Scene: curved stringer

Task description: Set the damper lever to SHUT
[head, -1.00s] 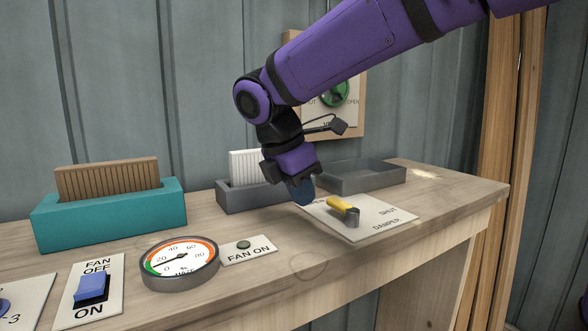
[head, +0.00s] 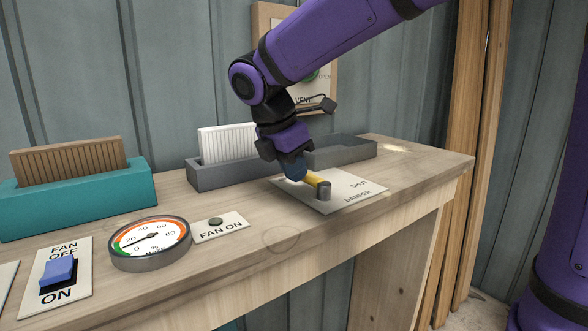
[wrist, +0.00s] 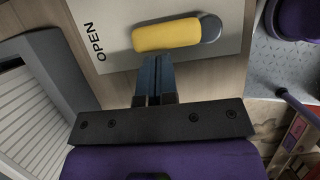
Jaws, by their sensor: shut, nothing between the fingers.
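The damper lever has a yellow handle (head: 313,179) on a grey pivot (head: 323,190), mounted on a pale plate (head: 345,197) marked SHUT and DAMPER. In the wrist view the yellow handle (wrist: 166,35) points left from its grey pivot (wrist: 210,28), with the word OPEN (wrist: 96,42) beyond its free end. SHUT is on the plate's right side in the head view. My gripper (head: 297,173) is shut and empty, its blue fingertips at the handle's free end. In the wrist view the fingertips (wrist: 154,62) are right beside the handle; I cannot tell whether they touch it.
The gauge (head: 150,262), FAN ON lamp (head: 216,221) and fan switch (head: 58,272) are to the left. The bench front near the plate is clear.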

